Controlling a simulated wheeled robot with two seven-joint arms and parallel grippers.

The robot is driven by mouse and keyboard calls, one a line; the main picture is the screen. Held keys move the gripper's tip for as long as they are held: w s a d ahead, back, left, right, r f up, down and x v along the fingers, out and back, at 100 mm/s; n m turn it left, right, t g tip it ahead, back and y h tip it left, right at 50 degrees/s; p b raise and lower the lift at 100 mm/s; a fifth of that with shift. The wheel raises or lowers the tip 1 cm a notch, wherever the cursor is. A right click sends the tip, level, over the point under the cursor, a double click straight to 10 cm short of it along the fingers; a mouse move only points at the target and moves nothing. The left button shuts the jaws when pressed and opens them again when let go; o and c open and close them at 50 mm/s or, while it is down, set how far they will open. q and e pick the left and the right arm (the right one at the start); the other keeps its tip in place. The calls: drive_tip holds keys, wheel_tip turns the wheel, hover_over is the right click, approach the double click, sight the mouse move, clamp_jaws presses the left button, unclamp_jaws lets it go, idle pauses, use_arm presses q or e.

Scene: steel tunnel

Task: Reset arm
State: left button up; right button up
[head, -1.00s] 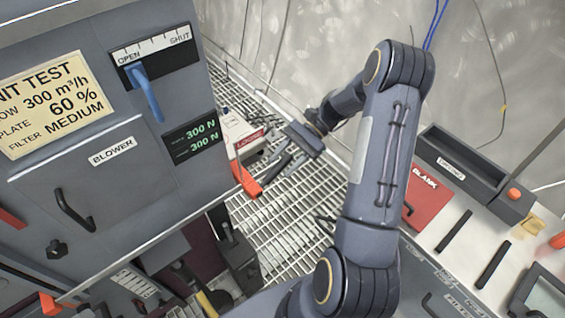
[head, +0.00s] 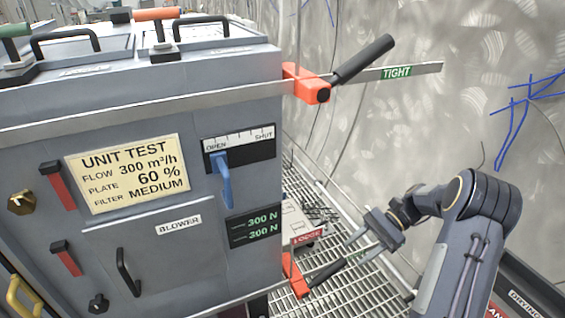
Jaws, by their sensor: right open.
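My right arm comes in from the lower right in the head view. Its gripper (head: 361,246) is open and empty, with its fingers pointing left toward the cabinet's right edge. It hangs over the grated floor, just above and right of the lower orange clamp (head: 295,276) with its dark handle. I cannot tell whether it touches that handle. My left gripper is not in view. The grey cabinet (head: 190,250) has a UNIT TEST label (head: 128,173), a blue lever (head: 222,178) near the OPEN end of its scale, and a 300 N display (head: 254,227).
An upper orange clamp (head: 309,88) with a black handle sticks out right, beside a TIGHT strip (head: 412,71). A white box marked LODGE (head: 302,232) stands behind the cabinet's right edge. Metal grating (head: 352,287) lies below, and a grey wall (head: 455,110) rises at the right.

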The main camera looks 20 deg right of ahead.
drive_tip(key=shift+r, duration=0.15)
drive_tip(key=s+a+r+n+t+h+p, duration=0.1)
drive_tip(key=s+a+r+n+h+p, duration=0.2)
drive_tip(key=s+a+r, duration=0.4)
drive_tip(key=s+a+r+n+t+h+p, duration=0.1)
drive_tip(key=s+a+r+n+t+h, duration=0.15)
drive_tip(key=a+r+n, duration=0.4)
drive_tip(key=s+a+r+n+t+h, duration=0.1)
drive_tip(key=s+n, duration=0.1)
drive_tip(key=s, duration=0.2)
drive_tip(key=s+a+n+t+h+p, duration=0.1)
drive_tip(key=s+t+h, duration=0.1)
drive_tip(key=s, duration=0.2)
drive_tip(key=shift+s+a+r+n, duration=0.15)
drive_tip(key=shift+a+r+n, duration=0.15)
drive_tip(key=shift+r+n, duration=0.05)
